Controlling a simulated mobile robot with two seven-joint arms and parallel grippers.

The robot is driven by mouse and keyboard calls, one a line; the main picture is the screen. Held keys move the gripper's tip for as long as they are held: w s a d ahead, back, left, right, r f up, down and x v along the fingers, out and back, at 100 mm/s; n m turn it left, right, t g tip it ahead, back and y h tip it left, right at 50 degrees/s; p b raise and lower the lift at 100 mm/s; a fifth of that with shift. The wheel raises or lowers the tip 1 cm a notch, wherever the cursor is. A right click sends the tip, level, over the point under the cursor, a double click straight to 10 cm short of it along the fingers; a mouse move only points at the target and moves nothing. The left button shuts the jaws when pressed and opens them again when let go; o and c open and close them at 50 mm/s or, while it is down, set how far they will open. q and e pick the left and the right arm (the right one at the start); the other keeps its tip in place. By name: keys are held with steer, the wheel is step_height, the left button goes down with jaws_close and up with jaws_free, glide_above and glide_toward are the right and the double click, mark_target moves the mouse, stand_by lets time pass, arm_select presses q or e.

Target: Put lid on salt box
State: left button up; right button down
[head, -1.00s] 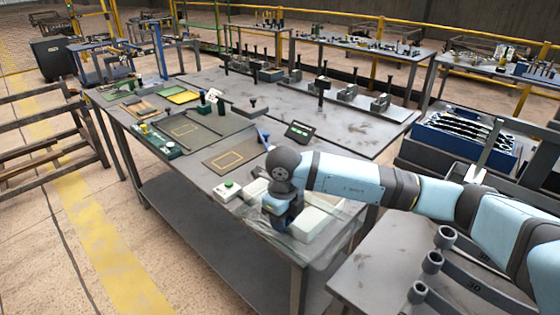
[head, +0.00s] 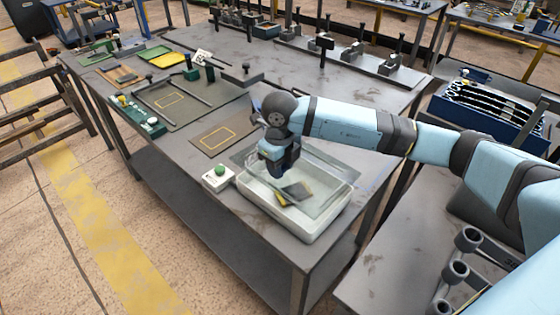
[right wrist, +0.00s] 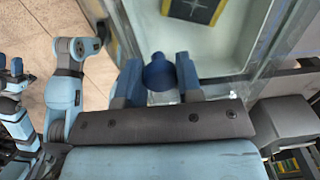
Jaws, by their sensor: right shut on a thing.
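The salt box (head: 313,232) is a pale, open-topped bin at the table's front right corner. A dark piece with a yellow edge (head: 292,193) lies inside it and also shows in the right wrist view (right wrist: 196,9). The clear lid (head: 326,171) is hard to make out; it appears over the back part of the box, shifted toward the back, and I cannot tell whether it touches the rim. My right gripper (head: 280,172) is above the box, shut on the lid's blue knob (right wrist: 158,73).
A small white box with a green button (head: 218,177) stands close to the salt box's left side. A mat with a yellow outline (head: 217,139) lies behind it. A green fixture (head: 140,117) and trays are farther left.

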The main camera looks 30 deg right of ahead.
steer(key=shift+s+r, duration=0.1)
steer(key=shift+a, duration=0.1)
steer(key=shift+h, duration=0.5)
steer(key=shift+f+b, duration=0.25)
steer(key=shift+b, duration=0.15)
step_height(320, 180, down, 4)
steer(key=b, duration=0.3)
steer(key=shift+f, duration=0.25)
arm_select(q)
steer(key=f, duration=0.2)
steer(key=f+b, duration=0.1)
steer(key=shift+w+d, duration=0.25)
steer(key=shift+w, duration=0.05)
arm_select(e)
steer(key=shift+f, duration=0.4)
arm_select(q)
steer(key=shift+f, duration=0.35)
arm_select(e)
steer(key=shift+f, duration=0.1)
